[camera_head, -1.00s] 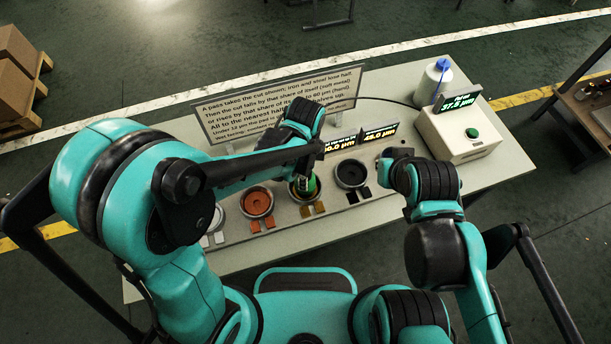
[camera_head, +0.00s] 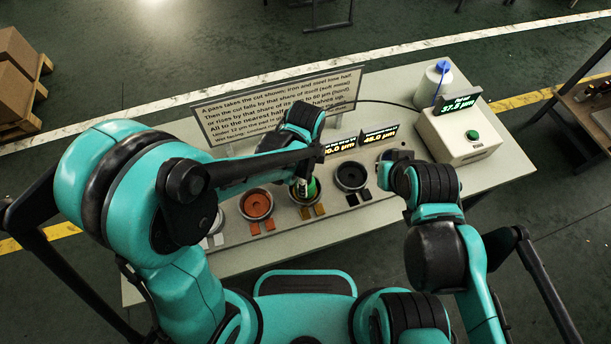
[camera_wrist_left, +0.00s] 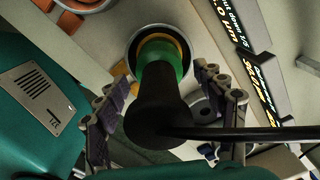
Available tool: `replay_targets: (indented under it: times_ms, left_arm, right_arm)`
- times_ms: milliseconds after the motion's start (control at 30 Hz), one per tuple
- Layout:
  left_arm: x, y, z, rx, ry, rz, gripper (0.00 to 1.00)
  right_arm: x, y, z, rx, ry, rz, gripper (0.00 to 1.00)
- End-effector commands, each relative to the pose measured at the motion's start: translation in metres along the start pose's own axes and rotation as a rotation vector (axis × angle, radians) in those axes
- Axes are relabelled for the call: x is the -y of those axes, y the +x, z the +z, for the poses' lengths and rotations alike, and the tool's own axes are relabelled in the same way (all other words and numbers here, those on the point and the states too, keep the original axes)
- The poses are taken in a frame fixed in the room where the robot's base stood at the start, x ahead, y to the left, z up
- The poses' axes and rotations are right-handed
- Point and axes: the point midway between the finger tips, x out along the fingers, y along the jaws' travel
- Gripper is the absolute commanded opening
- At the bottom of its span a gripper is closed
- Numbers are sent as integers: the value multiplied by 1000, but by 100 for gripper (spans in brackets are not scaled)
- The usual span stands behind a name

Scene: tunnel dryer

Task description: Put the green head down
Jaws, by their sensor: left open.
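The green head (camera_head: 312,187) shows in the head view at the cup with ochre tabs (camera_head: 306,212), partly hidden by my left arm. In the left wrist view, the green head (camera_wrist_left: 168,62) has a yellow band at its far end, inside the round cup rim (camera_wrist_left: 133,48). A black handle (camera_wrist_left: 158,108) with a dark cable rises from it toward the camera. My left gripper (camera_wrist_left: 170,98) is open, one finger on each side of the handle, with visible gaps. My right gripper (camera_head: 393,160) is dark and small beside the black cup; its jaws are unclear.
An orange cup (camera_head: 257,203) and a black cup (camera_head: 351,175) flank the head's cup. A text sign (camera_head: 225,122) and small displays (camera_head: 380,132) stand behind. A white box with a green button (camera_head: 460,140) and a white bottle (camera_head: 432,85) are at right. The front tabletop is clear.

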Motion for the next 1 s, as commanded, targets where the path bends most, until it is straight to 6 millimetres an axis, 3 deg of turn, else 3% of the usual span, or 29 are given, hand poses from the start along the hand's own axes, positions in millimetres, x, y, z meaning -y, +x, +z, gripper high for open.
replay_targets:
  times_ms: [300,500,833,1000]
  left_arm:
    - [-1,-71,0,0,0,0,69]
    - [0,-104,0,0,0,0,69]
    - [-1,-117,2,-1,-14,-5,69]
    - [-9,-134,31,-29,-246,-82,69]
  right_arm:
    - [0,-21,-15,0,0,0,0]
    - [0,-29,-21,0,0,0,0]
    - [0,-30,-22,0,0,0,0]
    - [0,-30,-22,0,0,0,0]
